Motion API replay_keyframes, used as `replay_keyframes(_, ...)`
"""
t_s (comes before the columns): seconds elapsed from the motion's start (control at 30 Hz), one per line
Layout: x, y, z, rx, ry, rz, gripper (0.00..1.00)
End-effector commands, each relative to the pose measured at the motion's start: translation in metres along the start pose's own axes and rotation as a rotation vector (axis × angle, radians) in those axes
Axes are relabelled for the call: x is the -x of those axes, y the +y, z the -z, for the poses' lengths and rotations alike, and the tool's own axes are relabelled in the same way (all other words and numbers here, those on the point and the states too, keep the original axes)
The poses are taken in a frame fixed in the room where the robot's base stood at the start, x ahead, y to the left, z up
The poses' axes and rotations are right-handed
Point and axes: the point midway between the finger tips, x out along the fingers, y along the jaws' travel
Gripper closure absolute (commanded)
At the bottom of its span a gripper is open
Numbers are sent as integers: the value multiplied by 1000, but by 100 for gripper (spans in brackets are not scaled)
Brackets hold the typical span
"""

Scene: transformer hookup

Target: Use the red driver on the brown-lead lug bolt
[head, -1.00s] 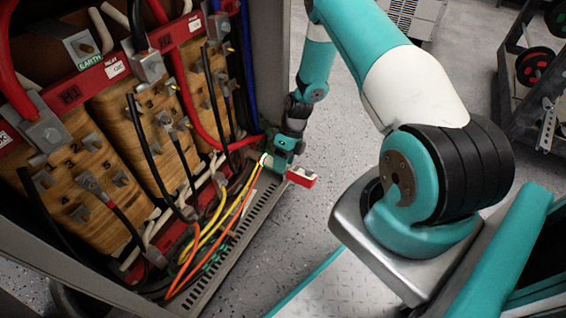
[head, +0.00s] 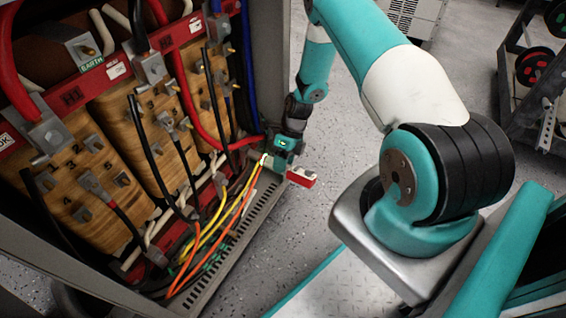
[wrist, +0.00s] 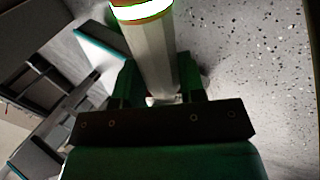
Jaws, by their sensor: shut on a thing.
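My gripper (head: 283,160) is low at the right front edge of the open transformer cabinet. In the wrist view my gripper (wrist: 160,88) is shut on a pale grey cylindrical tool with a bright green-white ring and a thin red edge, taken as the red driver (wrist: 150,50). In the head view a red block with a white end, taken as part of the red driver (head: 301,177), sticks out right of the gripper. The driver's tip cannot be made out. Several lugs with bolts sit on the wooden blocks; I cannot tell which is the brown-lead lug.
Yellow and orange cables (head: 215,235) run along the cabinet's slotted sill (head: 225,250), close to my gripper. Red busbars (head: 130,70) and black cables cross the cabinet. The cabinet's side post (head: 275,60) stands beside my arm. Speckled floor to the right is open; a rack (head: 530,75) stands at far right.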

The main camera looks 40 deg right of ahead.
Motion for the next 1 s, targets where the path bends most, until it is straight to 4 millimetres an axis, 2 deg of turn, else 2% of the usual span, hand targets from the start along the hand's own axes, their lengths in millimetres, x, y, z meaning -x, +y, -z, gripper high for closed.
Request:
replay_keyframes(0.5, 2, 0, 0, 2, -4, 1, 97)
replay_keyframes(1.0, 2, 1, 24, 0, -2, -1, 97)
